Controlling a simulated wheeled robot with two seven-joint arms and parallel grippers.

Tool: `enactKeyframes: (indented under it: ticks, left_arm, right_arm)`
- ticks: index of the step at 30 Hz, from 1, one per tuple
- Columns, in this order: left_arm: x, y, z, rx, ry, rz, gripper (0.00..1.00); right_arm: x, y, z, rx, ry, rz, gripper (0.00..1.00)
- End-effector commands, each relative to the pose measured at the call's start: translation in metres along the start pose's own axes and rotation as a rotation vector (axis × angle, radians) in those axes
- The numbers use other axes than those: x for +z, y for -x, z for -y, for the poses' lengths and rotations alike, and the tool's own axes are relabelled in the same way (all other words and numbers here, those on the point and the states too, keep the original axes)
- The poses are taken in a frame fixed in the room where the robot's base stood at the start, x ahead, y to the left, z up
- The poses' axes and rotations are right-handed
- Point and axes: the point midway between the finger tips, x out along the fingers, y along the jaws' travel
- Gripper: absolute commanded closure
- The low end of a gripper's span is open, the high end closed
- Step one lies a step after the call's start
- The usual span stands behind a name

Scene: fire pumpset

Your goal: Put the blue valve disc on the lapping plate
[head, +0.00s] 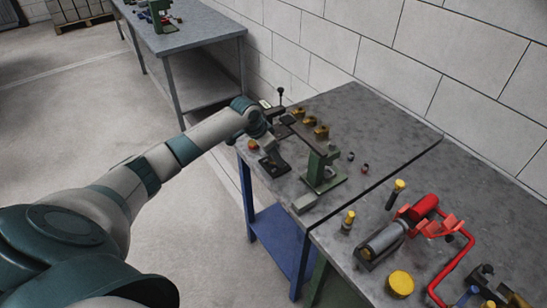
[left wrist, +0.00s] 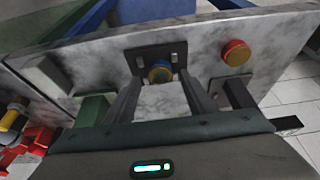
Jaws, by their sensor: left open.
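The blue valve disc (left wrist: 160,73), with a yellowish top, shows in the left wrist view at the edge of a dark fixture (left wrist: 150,54) on the grey bench. The same dark fixture shows in the head view (head: 274,166). My left gripper (left wrist: 161,80) is open, its two fingers reaching toward the blue disc with one on each side. In the head view my left gripper (head: 273,148) is over the bench's left part and the blue disc is hidden. A red-and-yellow disc (left wrist: 236,52) lies apart nearby. I cannot tell for certain which dark piece is the lapping plate.
A red pipe and pump assembly (head: 424,207) occupies the right bench.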

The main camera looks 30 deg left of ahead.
Motion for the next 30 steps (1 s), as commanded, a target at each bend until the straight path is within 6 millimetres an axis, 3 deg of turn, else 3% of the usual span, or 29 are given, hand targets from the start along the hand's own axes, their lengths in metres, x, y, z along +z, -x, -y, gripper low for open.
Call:
enactKeyframes:
  ticks: [18, 30]
  left_arm:
    - [0.000, 0.096, 0.001, -0.002, 0.000, -0.001, 0.50]
    - [0.000, 0.110, 0.000, 0.000, 0.000, 0.001, 0.50]
  right_arm:
    - [0.003, -0.026, -0.002, 0.002, 0.001, 0.000, 0.69]
    - [0.003, -0.028, -0.002, 0.002, 0.001, 0.000, 0.69]
